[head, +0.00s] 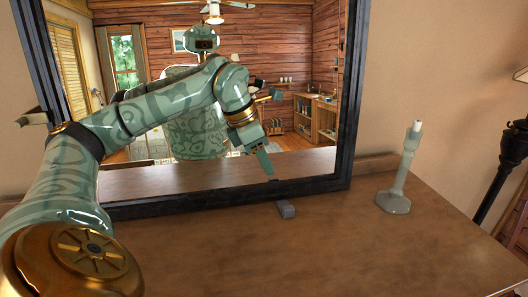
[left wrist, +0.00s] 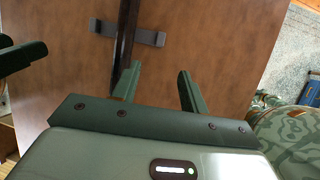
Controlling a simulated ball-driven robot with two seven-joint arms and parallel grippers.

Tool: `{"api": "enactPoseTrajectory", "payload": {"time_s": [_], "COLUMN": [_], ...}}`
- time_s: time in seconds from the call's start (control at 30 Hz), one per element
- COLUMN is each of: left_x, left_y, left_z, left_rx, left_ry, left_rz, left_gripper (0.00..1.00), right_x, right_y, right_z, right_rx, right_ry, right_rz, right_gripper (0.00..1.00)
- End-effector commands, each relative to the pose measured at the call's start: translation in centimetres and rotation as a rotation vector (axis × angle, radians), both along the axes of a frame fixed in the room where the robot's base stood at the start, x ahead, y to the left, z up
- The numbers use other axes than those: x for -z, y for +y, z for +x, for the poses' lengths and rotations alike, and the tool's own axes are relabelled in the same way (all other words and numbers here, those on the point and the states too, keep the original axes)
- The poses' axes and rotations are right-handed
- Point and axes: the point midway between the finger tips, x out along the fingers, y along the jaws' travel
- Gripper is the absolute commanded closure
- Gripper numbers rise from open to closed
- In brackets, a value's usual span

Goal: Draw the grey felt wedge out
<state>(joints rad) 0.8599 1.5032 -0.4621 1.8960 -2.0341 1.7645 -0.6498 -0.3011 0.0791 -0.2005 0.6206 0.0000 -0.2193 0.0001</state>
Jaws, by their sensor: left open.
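The grey felt wedge (head: 286,209) is a small grey block at the foot of the black-framed mirror (head: 230,193). It pokes out from under the frame's bottom edge onto the wooden top. In the left wrist view the wedge (left wrist: 150,38) lies beside the dark frame bar, with its reflection on the other side. My left gripper (head: 265,165) is in front of the mirror, above and slightly left of the wedge, pointing down. In the left wrist view the left gripper (left wrist: 157,86) has its fingers apart, with nothing between them and the wedge beyond the tips. My right gripper is not in view.
A pale green candlestick (head: 394,200) with a white candle stands on the wooden dresser top (head: 340,255), right of the mirror. A dark lamp stand (head: 503,170) is at the right edge. The top between wedge and candlestick is clear. The mirror reflects me and the room.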

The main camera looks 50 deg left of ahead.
Motion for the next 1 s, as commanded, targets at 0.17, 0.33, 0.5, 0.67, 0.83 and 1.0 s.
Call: {"api": "enactPoseTrajectory", "payload": {"time_s": [0.17, 0.33, 0.5, 0.67, 0.83, 1.0], "left_x": [2.9, 6.7, 10.3, 13.0, 14.5, 14.8], "left_y": [-0.5, -1.3, -2.0, -2.5, -2.8, -2.9], "left_z": [0.9, 2.3, 3.6, 4.6, 5.3, 5.4], "left_rx": [0.003, 0.003, 0.003, 0.001, 0.002, 0.001], "left_ry": [0.006, 0.007, 0.005, 0.005, 0.001, 0.001], "left_rz": [-0.002, -0.004, -0.003, -0.004, -0.002, -0.002], "left_gripper": [0.56, 0.56, 0.56, 0.56, 0.56, 0.56], "right_x": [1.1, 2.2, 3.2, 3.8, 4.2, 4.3], "right_y": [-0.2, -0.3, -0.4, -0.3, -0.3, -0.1], "right_z": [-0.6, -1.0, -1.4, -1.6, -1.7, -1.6], "right_rx": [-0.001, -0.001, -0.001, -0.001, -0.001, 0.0], "right_ry": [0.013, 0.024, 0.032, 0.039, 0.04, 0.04], "right_rz": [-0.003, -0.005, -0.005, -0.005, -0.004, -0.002], "right_gripper": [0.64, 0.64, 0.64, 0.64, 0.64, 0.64]}}
